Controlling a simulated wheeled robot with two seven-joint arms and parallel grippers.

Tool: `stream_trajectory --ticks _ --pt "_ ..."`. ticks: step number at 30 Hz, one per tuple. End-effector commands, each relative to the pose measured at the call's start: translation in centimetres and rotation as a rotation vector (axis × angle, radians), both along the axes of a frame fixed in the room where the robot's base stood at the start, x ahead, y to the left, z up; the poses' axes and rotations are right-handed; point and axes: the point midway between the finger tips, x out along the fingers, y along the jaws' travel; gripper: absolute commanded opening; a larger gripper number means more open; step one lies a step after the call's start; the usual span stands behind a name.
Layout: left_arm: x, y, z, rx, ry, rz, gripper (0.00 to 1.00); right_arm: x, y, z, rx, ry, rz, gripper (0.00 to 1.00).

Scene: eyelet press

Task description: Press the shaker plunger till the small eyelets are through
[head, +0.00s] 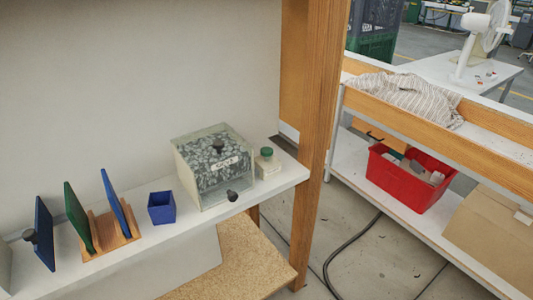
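A clear-walled box (187,180) stands on the white shelf, right of the middle. Dark grey speckled contents show inside it, with a small white label whose writing is too small to read. A black knob (218,146) shows at its top, and another dark knob (232,195) sits low at its front. Right beside the box is a small pale block with a green round top (266,153). I cannot tell which of these parts is the shaker plunger. Single eyelets cannot be made out. Neither of my grippers is in view.
On the white shelf (165,240), a blue open cup (161,208) stands left of the box. Further left, a wooden rack (112,238) holds blue and green panels, and a dark blue panel (44,235) has a black knob. A wooden post (313,110) rises at the shelf's right end.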

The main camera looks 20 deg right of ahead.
Motion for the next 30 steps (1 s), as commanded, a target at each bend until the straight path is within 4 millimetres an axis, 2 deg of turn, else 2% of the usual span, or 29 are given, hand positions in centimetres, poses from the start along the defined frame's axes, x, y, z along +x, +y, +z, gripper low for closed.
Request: stream_trajectory --ticks 5,6,9,10,30 --pt "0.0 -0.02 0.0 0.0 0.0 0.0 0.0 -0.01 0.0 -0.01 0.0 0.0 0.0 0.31" --pt "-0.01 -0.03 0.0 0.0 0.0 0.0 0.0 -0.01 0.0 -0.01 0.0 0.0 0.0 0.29" --pt "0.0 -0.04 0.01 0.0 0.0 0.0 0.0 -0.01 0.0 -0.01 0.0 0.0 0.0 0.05" --pt "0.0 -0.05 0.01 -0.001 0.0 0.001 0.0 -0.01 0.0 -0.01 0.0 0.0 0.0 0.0" --pt "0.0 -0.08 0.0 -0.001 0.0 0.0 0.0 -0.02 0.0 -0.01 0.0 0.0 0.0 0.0"
